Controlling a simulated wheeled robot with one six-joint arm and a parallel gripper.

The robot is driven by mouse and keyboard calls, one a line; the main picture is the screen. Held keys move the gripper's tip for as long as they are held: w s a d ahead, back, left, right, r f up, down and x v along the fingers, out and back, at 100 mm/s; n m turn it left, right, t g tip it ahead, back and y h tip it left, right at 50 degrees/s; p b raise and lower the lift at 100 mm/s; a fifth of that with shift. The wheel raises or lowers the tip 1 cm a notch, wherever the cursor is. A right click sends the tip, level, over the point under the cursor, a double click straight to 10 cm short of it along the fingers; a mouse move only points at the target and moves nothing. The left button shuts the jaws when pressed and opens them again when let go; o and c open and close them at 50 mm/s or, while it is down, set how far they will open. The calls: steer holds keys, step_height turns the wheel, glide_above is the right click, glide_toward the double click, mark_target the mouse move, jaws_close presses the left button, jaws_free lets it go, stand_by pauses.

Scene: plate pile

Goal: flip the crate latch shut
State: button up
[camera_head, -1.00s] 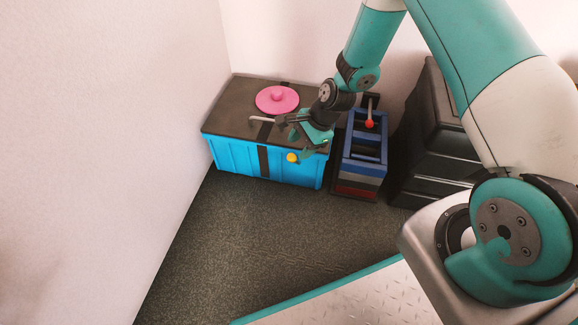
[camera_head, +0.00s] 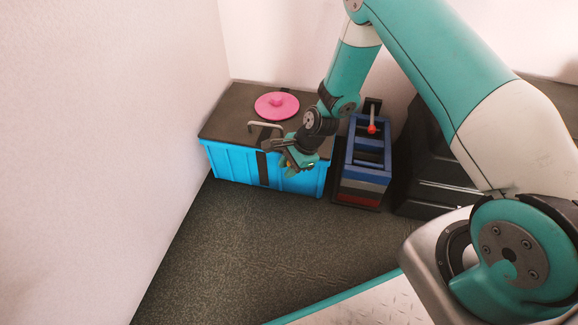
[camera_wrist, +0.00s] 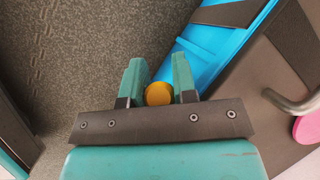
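The bright blue crate (camera_head: 234,165) with a dark top stands against the back wall at left; its side also shows in the wrist view (camera_wrist: 208,45). A yellow round knob (camera_wrist: 158,94), which looks like the end of the crate's latch, lies between my gripper's fingers in the wrist view. My gripper (camera_head: 291,168) is at the crate's front, toward its right end, and hides most of the knob in the head view. The teal fingers (camera_wrist: 159,72) stand apart on either side of the knob; firm contact is not visible. The rest of the latch is hidden.
A pink round lid (camera_head: 277,105) and a bent metal handle (camera_head: 264,125) are on the crate's top. Right of the crate stands a blue rack (camera_head: 352,158) with a red-tipped lever (camera_head: 372,127). A black case (camera_head: 430,180) stands farther right. The floor in front is clear.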

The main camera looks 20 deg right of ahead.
steer(key=shift+s+d+r+t+y+p, duration=0.15)
steer(key=shift+s+d+t+y+p, duration=0.1)
steer(key=shift+d+t+y+p, duration=0.25)
jaws_close()
steer(key=shift+s+t+y, duration=0.15)
steer(key=shift+t+y, duration=0.25)
steer(key=shift+y, duration=0.5)
steer(key=o, duration=0.9)
jaws_free()
steer(key=shift+d, duration=0.1)
steer(key=shift+r, duration=0.1)
steer(key=p+v, duration=0.9)
steer(key=v, duration=0.8)
steer(key=shift+r, duration=0.2)
